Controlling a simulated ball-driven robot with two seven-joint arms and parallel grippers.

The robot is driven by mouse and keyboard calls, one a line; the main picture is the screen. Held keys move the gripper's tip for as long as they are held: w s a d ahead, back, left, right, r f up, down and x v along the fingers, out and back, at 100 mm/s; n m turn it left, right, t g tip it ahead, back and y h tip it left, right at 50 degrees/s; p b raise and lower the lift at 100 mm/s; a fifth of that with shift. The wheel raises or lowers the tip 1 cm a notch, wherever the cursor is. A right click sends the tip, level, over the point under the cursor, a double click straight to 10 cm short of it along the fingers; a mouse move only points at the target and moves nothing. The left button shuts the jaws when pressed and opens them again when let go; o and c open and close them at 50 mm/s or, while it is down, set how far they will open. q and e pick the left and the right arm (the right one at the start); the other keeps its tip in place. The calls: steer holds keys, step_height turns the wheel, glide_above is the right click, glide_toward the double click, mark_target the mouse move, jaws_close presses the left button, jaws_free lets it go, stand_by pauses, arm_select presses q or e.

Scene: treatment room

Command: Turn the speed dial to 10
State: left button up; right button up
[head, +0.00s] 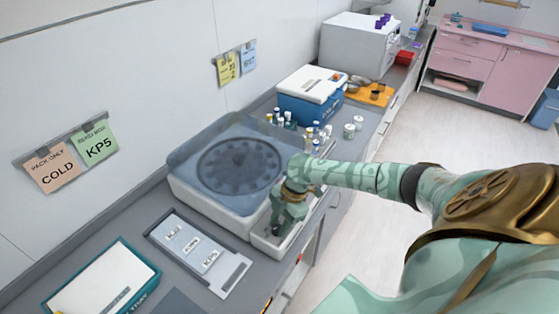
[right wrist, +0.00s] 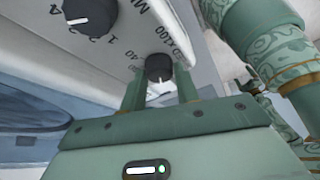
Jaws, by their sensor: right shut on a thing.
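A centrifuge (head: 190,195) with a see-through lid (head: 225,140) over a dark round rotor stands on the counter in the head view. My right gripper (head: 280,225) is at its front panel. In the right wrist view, the black speed dial (right wrist: 158,68), marked "x100" and "40", sits between the fingers of my right gripper (right wrist: 160,82), which is shut on it. A pale mark shows on the dial's lower side; the 10 cannot be made out. A second black dial (right wrist: 92,15), marked "MIN", is to the upper left. My left gripper is not in view.
A tray with labelled cards (head: 198,252) and a teal-edged box (head: 105,280) lie left of the centrifuge. Small vials (head: 312,135) and a blue-and-white box (head: 310,95) stand behind it. The floor to the right (head: 430,125) is clear.

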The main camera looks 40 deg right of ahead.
steer(key=shift+s+a, duration=0.1)
steer(key=o, duration=1)
steer(key=shift+c, duration=0.2)
steer(key=v, duration=1.6)
steer(key=shift+p, duration=0.35)
steer(key=shift+r, duration=0.1)
